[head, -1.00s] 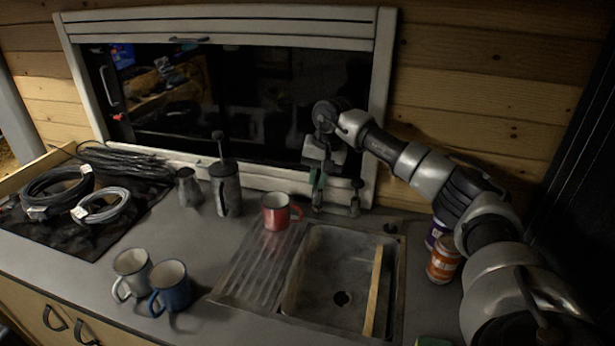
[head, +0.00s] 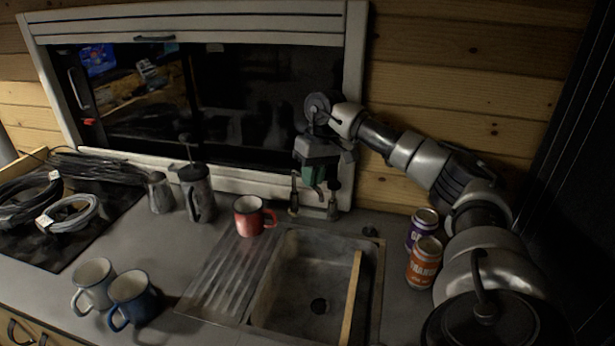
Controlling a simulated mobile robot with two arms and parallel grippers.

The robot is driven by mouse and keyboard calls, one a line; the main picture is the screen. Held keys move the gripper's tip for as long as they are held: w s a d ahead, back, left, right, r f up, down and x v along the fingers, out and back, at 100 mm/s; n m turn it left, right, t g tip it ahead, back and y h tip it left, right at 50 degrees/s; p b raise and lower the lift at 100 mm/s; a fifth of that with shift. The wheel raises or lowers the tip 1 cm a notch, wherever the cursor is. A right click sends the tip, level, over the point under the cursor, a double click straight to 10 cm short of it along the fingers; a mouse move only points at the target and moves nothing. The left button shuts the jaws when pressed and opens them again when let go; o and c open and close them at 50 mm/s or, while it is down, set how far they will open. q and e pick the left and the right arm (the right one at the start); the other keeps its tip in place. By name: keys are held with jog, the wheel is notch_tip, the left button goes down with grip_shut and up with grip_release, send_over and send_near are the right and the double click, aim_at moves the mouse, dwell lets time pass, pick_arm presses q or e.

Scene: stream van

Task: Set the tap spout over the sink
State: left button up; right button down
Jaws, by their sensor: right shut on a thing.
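The tap (head: 294,197) stands behind the back edge of the metal sink (head: 300,282), in front of the window frame. My right gripper (head: 314,180) reaches down over the tap from above and is shut on its spout (head: 321,193). The spout's short end shows below the jaws, near the back rim of the sink. The jaws hide much of the spout, so I cannot tell exactly how far it reaches over the basin. My left gripper is not in view.
A wooden strip (head: 351,300) lies along the sink's right side. An orange can (head: 424,264) and a purple can (head: 421,229) stand right of the sink, near my arm. Two mugs stand front left.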

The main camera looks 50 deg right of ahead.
jog(key=shift+r, duration=0.1)
dwell(0.3)
jog(key=c, duration=1.1)
grip_release()
jog(key=shift+d, duration=0.1)
jog(key=shift+c, duration=0.2)
notch_tip(320, 180, up, 10)
jog(key=d, duration=0.2)
jog(key=shift+s+r+b, duration=0.25)
jog(key=shift+s+b, duration=0.05)
jog(key=shift+b, duration=0.05)
